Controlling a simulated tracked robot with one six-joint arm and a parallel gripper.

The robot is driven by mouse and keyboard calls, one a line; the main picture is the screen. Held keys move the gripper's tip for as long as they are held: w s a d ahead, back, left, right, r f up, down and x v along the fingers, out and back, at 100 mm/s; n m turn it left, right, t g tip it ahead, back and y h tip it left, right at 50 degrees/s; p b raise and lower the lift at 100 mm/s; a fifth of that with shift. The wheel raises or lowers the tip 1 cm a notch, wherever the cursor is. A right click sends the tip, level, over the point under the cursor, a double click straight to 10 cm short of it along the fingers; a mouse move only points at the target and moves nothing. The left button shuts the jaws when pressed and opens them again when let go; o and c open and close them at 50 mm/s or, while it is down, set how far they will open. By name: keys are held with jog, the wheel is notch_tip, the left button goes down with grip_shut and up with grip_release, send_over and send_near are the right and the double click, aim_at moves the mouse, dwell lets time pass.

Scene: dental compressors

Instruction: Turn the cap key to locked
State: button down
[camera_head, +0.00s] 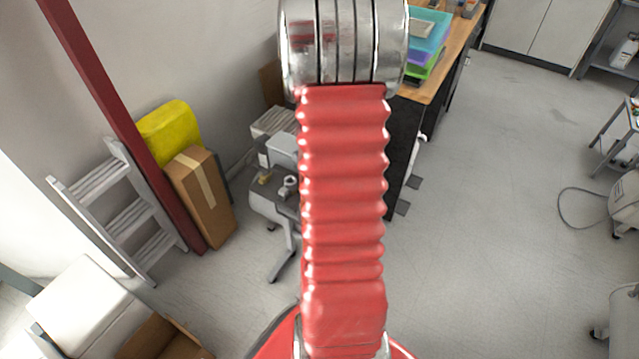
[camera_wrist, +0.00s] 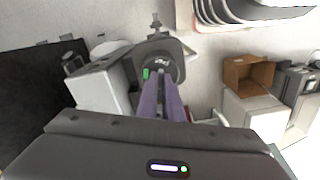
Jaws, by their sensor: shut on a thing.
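In the wrist view, my gripper (camera_wrist: 164,84) reaches up from the bottom with two purple fingers close together. Their tips are at a dark round cap (camera_wrist: 171,60) with pale lettering on its face. The fingers are shut on the cap key, which is mostly hidden between them, so its angle cannot be read. A small green mark (camera_wrist: 146,74) shows on the left of the cap. The cap sits on a grey machine (camera_wrist: 100,88). In the head view, my red arm covers the middle and hides the gripper and the key.
In the head view, a grey machine (camera_head: 270,200) stands partly behind my arm. A cardboard box (camera_head: 203,200), yellow object (camera_head: 168,130) and step ladder (camera_head: 125,215) stand left. A wooden-topped bench (camera_head: 452,55) is behind.

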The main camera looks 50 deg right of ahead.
jog(key=shift+m, duration=0.3)
jog(key=m, duration=0.3)
jog(key=shift+m, duration=0.4)
jog(key=m, duration=0.4)
jog(key=shift+m, duration=0.3)
jog(key=m, duration=0.4)
jog(key=shift+m, duration=2.1)
jog(key=c, duration=1.9)
grip_release()
